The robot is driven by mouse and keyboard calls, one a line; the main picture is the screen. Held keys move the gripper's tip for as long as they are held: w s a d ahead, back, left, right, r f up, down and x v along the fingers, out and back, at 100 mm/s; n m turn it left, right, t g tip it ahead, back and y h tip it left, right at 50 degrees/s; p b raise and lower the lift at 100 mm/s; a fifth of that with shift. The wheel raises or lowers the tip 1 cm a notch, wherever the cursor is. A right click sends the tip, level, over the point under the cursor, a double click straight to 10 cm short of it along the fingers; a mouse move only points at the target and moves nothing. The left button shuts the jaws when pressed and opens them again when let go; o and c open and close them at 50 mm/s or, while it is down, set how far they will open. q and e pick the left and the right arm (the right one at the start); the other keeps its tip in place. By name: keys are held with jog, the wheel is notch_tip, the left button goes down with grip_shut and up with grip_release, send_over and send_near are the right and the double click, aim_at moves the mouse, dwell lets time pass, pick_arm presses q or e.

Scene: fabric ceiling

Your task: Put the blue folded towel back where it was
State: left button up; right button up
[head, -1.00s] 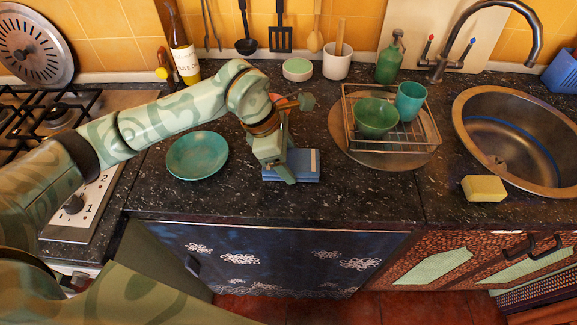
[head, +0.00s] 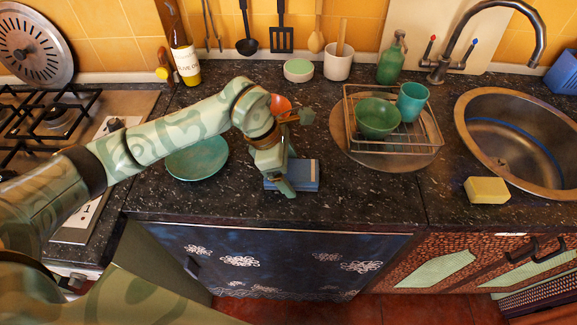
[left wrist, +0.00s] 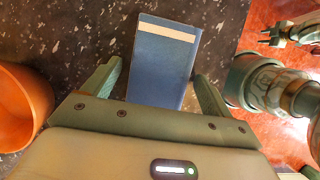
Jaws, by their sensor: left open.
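The blue folded towel (head: 305,174) lies on the dark speckled counter, right of the teal plate. In the left wrist view the towel (left wrist: 161,62) shows a pale stripe near its far end, and its near end lies between my fingers. My left gripper (head: 288,182) is over the towel's left part in the head view, with its fingers spread to either side in the left wrist view (left wrist: 158,85). The gripper and wrist hide part of the towel in the head view. Whether the fingers touch it, I cannot tell. My right gripper is not clearly seen in the head view.
A teal plate (head: 197,158) sits left of the towel, partly under my arm. An orange bowl (left wrist: 22,105) stands close beside the gripper. A wire rack (head: 408,145) with a green bowl (head: 377,117) and cup (head: 411,101) stands right. Counter between towel and rack is clear.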

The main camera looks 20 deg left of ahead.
pick_arm(q)
jog(key=p+v, duration=0.2)
jog(key=v, duration=1)
